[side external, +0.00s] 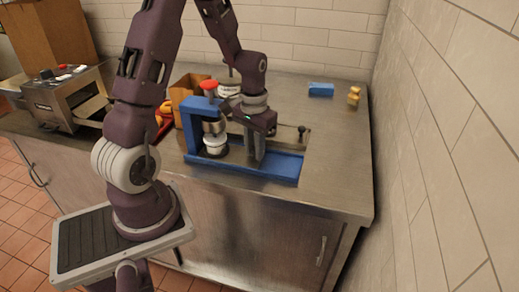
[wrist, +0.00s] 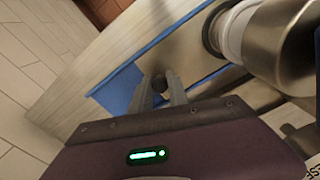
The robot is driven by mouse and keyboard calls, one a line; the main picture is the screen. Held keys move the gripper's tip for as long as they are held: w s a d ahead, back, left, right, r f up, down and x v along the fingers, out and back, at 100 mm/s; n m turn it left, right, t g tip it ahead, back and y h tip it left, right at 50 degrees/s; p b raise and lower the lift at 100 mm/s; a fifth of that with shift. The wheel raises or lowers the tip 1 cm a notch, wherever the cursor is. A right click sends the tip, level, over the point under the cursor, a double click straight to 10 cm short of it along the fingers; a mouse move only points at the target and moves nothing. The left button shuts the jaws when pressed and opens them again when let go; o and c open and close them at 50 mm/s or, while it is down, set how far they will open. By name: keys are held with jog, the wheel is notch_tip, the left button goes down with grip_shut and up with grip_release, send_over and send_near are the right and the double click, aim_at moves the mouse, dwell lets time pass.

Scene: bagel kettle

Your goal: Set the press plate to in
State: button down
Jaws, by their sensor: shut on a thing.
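The press (side external: 190,130) has a blue frame, a red knob on top (side external: 209,85), a metal cylinder and a white round part (side external: 215,146) beneath it. Its blue base (side external: 270,174) runs right along the counter. My gripper (side external: 256,160) points down over this base, right of the cylinder. In the wrist view my gripper (wrist: 159,88) has a dark round knob (wrist: 158,82) between its fingertips. The cylinder and a white ring (wrist: 232,32) are close by at the right there. The press plate cannot be clearly told apart from the base; my gripper hides part of that area.
A small dark-topped post (side external: 302,130) stands right of my gripper. A blue block (side external: 321,90) and a tan figure-like object (side external: 353,96) stand at the back right. A metal appliance (side external: 62,100) is at the left.

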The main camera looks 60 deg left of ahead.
jog(key=c, duration=1.3)
grip_release()
jog(key=shift+s+a, duration=0.15)
jog(key=shift+a, duration=0.05)
notch_tip(320, 180, up, 7)
jog(key=shift+r, duration=0.1)
jog(key=s+d+r+m+t, duration=0.25)
jog(key=s+d+r, duration=0.35)
jog(key=d+r, duration=0.55)
jog(key=s+d+t, duration=0.1)
jog(key=s+d, duration=0.1)
jog(key=s, duration=0.1)
jog(key=s+d+r+m+t, duration=0.1)
jog(key=s, duration=0.2)
jog(key=s+d+r+m+t, duration=0.1)
jog(key=s+d, duration=0.1)
jog(key=s, duration=0.1)
jog(key=shift+d, duration=0.35)
